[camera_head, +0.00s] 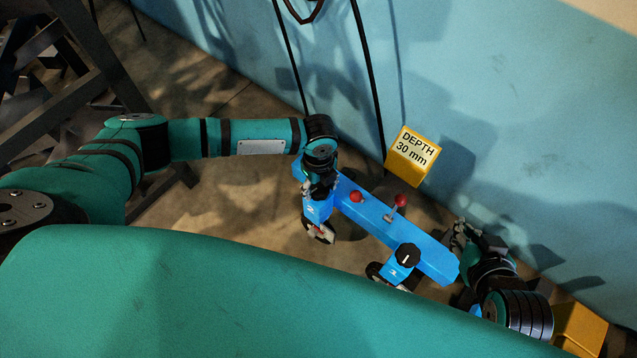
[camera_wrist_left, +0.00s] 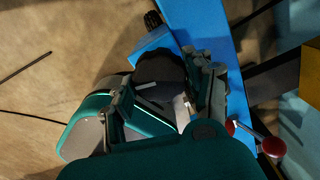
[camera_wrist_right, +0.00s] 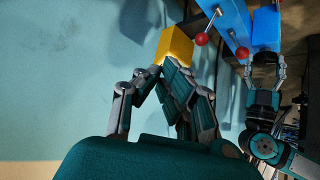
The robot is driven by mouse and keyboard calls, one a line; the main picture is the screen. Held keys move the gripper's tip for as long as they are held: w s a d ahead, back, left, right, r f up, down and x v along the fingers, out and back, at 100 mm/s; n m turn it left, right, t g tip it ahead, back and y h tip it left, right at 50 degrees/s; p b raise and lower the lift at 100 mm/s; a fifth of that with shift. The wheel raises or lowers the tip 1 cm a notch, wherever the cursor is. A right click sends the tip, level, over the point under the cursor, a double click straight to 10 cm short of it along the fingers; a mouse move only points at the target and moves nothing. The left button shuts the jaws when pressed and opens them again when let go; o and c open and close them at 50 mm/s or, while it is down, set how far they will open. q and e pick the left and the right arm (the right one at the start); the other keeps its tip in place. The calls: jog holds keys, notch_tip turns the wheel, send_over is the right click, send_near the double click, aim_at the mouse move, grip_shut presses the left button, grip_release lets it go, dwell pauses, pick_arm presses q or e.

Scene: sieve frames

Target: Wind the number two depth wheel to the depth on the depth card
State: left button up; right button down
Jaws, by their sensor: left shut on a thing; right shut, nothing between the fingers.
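The depth card (camera_head: 413,156) is a yellow block reading "DEPTH 30 mm", behind the blue beam (camera_head: 425,250). A black depth wheel (camera_wrist_left: 160,68) with a pale pointer line sits between the fingers of my left gripper (camera_wrist_left: 165,88), which is shut on it. In the head view my left gripper (camera_head: 317,187) is at the beam's far left end, over a blue wheel block (camera_head: 317,210) whose number is too small to read surely. A second black wheel (camera_head: 407,255) stands free near the right end. My right gripper (camera_head: 462,238) is shut and empty beside that end.
Two red-knobbed levers (camera_head: 356,196) (camera_head: 401,200) stand on the beam between the wheels. A yellow block (camera_head: 580,330) is at the lower right. A blue wall (camera_head: 520,130) rises behind. The dark metal frame (camera_head: 75,60) stands at the upper left.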

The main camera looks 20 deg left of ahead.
pick_arm(q)
jog(key=shift+r+n+p, duration=0.2)
jog(key=shift+n+p, duration=0.3)
jog(key=shift+p, duration=0.3)
jog(key=shift+r+n+p, duration=0.1)
jog(key=shift+n+p, duration=0.4)
jog(key=shift+p, duration=0.3)
jog(key=shift+f+n, duration=0.25)
jog(key=shift+n, duration=0.05)
pick_arm(e)
jog(key=s+d+f+g+h, duration=0.1)
jog(key=s+d+f+g, duration=0.1)
jog(key=s+g, duration=0.4)
jog(key=s+d, duration=0.1)
jog(key=s, duration=0.3)
jog(key=shift+s+d+f+h, duration=0.15)
jog(key=shift+f+h, duration=0.15)
pick_arm(q)
jog(key=o, duration=1.2)
